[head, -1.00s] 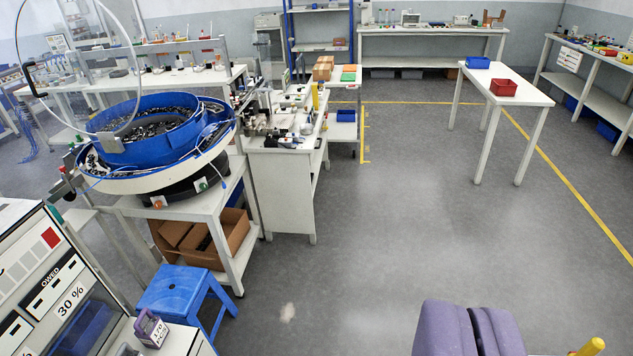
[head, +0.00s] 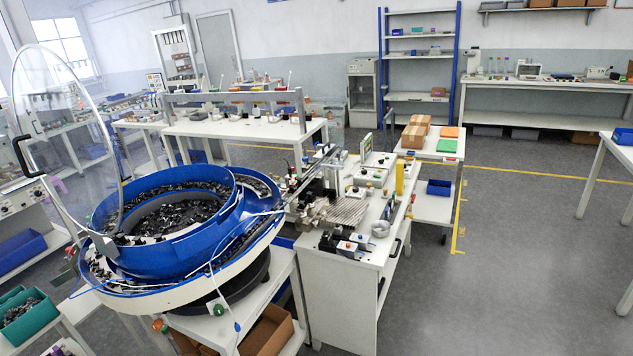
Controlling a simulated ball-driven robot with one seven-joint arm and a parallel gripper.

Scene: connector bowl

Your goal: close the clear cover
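The clear cover (head: 60,130) is a round transparent disc with a pale rim. It stands raised, tilted up at the left side of the blue bowl (head: 165,262). A black handle (head: 27,157) sits on the cover's left edge. A grey hinge block (head: 103,245) joins the cover's lower end to the bowl's near left rim. The bowl is open at the top and holds many small dark connectors. My gripper is not in view, so its state and its distance from the cover do not show.
The bowl stands on a white table (head: 290,268) with cardboard boxes below. A white workbench (head: 345,262) with fixtures stands right of it. A teal bin (head: 28,322) is at the lower left. The grey floor (head: 520,270) at right is clear.

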